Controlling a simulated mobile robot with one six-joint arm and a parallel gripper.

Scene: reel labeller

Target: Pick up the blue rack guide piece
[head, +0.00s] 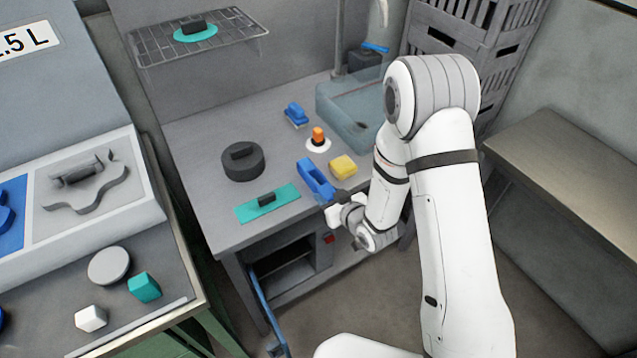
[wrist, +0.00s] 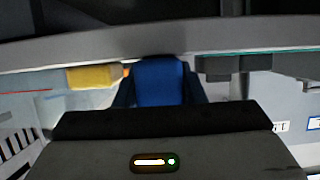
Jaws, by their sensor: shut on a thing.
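The blue rack guide piece (head: 315,177) is at the front right of the grey workbench in the head view. My gripper (head: 331,198) is shut on its near end, and the rest of the piece points up and left, away from the jaws. In the wrist view the blue piece (wrist: 158,82) stands between the two dark fingers (wrist: 160,98). The piece seems to be above the bench's front edge; I cannot tell whether it touches the top. The gripped end is partly hidden by the fingers.
On the grey workbench (head: 195,140) lie a yellow block (head: 343,166), a white disc with an orange knob (head: 318,141), a blue brush-like thing (head: 296,115), a dark round weight (head: 243,163) and a teal plate (head: 268,204).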

